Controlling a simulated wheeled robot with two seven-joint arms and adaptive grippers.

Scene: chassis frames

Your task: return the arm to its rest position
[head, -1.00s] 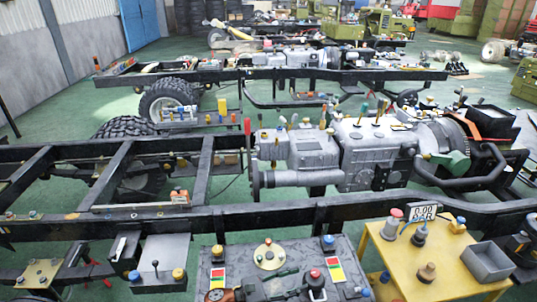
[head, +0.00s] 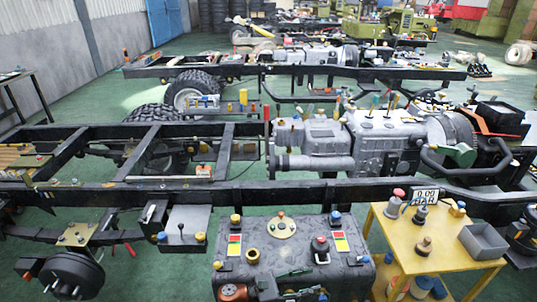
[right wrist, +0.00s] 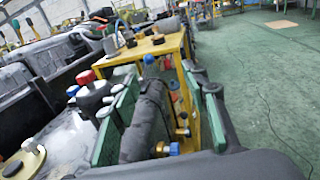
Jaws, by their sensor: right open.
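In the right wrist view the right gripper (right wrist: 158,118) is open, the pads well apart. A dark rounded form shows between them there; I cannot tell whether it touches them. A red knob (head: 320,243) stands on the bench just beyond the gripper. My left gripper is not in view.
A yellow cart (head: 450,257) with a grey bin (head: 484,242) stands right of the bench. The long black chassis frame (head: 290,190) with a grey engine (head: 385,145) lies behind. Green floor (head: 165,278) is open left of the bench.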

